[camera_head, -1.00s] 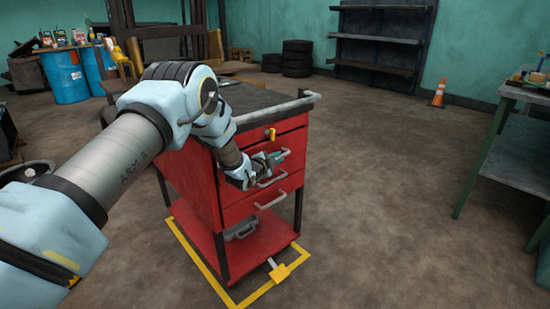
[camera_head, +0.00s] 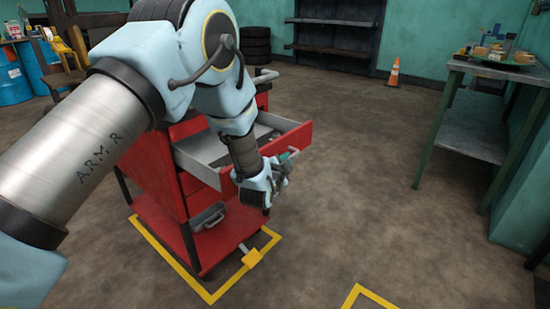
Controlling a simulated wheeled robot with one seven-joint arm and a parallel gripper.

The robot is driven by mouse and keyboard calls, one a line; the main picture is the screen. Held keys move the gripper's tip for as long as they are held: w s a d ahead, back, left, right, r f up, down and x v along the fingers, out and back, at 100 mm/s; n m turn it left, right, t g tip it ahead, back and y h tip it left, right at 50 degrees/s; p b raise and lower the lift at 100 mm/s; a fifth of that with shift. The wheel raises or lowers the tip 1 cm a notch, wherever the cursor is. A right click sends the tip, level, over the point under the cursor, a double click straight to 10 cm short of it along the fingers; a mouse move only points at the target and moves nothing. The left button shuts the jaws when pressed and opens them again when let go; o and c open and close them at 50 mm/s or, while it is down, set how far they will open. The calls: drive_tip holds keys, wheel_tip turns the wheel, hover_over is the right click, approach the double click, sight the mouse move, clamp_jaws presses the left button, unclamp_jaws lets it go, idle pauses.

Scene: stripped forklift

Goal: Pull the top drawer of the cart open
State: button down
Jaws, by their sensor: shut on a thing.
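The red cart (camera_head: 160,163) stands left of the middle, partly hidden behind my arm. Its top drawer (camera_head: 298,136) is pulled well out, with its grey inside showing and a dark thing lying in it. My gripper (camera_head: 287,160) is at the front of this drawer, shut on the drawer's handle; the handle itself is mostly hidden by the fingers. The lower drawers are largely hidden behind my arm and the open drawer.
A green workbench (camera_head: 472,136) with small items stands at the right. An orange cone (camera_head: 394,72) and dark shelves (camera_head: 335,35) are at the back. Yellow floor marking (camera_head: 185,275) surrounds the cart's base. The floor right of the drawer is clear.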

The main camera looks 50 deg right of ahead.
drive_tip(key=shift+s+f, duration=0.1)
drive_tip(key=shift+s, duration=0.55)
drive_tip(key=c, duration=0.8)
unclamp_jaws()
drive_tip(key=shift+c, duration=0.2)
drive_tip(key=b+v, duration=0.1)
drive_tip(key=v, duration=1)
